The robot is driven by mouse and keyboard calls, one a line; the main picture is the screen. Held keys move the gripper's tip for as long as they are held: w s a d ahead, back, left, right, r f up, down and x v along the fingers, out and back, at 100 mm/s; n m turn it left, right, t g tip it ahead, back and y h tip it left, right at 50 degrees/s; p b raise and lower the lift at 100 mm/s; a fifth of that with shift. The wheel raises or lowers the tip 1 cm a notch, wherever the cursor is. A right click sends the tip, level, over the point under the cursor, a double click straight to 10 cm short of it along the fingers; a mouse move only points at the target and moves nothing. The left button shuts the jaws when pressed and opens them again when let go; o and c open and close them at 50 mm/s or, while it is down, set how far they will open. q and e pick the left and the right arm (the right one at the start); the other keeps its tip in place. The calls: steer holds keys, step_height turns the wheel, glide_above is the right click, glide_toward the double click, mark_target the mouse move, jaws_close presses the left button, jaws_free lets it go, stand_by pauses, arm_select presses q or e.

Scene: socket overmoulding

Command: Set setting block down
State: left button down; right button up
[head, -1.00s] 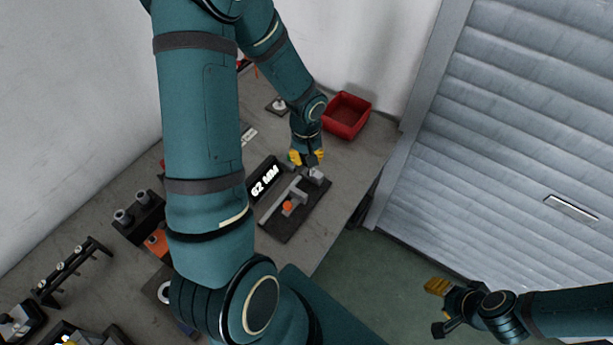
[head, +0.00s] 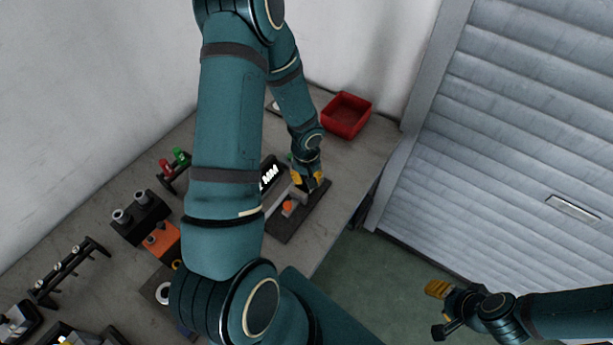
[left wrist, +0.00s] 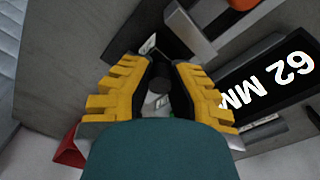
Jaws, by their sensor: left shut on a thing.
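My left gripper (head: 307,183) is low over the dark fixture plate (head: 308,215) on the bench. In the left wrist view my left gripper (left wrist: 160,88) is shut on a dark part with a round end (left wrist: 158,76), which I take for the setting block. Its underside is hidden, so I cannot tell whether it touches the plate. A grey bar and an orange knob (head: 288,207) sit on the plate beside the gripper. My right gripper (head: 436,309) is open and empty, off the bench at the lower right.
A black sign reading "62 MM" (left wrist: 268,82) stands close beside the gripper, partly hidden in the head view. A red bin (head: 346,114) is at the bench's far end. Black holders (head: 140,218) and an orange block (head: 163,243) stand left of my arm.

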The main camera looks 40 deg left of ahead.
mark_target(306, 177)
arm_select(q)
steer(key=shift+f, duration=0.15)
steer(key=c, duration=1)
jaws_free()
steer(key=shift+r, duration=0.3)
step_height(306, 177, up, 12)
steer(key=p, duration=0.2)
steer(key=s+d+f+m+h, duration=0.1)
steer(key=d+f, duration=0.3)
steer(key=d, duration=0.4)
steer(key=s+d+f+m+t+h, duration=0.1)
steer(key=s+d+f+m, duration=0.1)
steer(key=d, duration=0.6)
steer(key=s+d+f+m+t+h, duration=0.1)
steer(key=s+d+f+m, duration=0.1)
steer(key=d+f, duration=0.4)
steer(key=shift+d+m+h, duration=0.4)
steer(key=shift+d+m, duration=0.2)
steer(key=shift+d, duration=0.5)
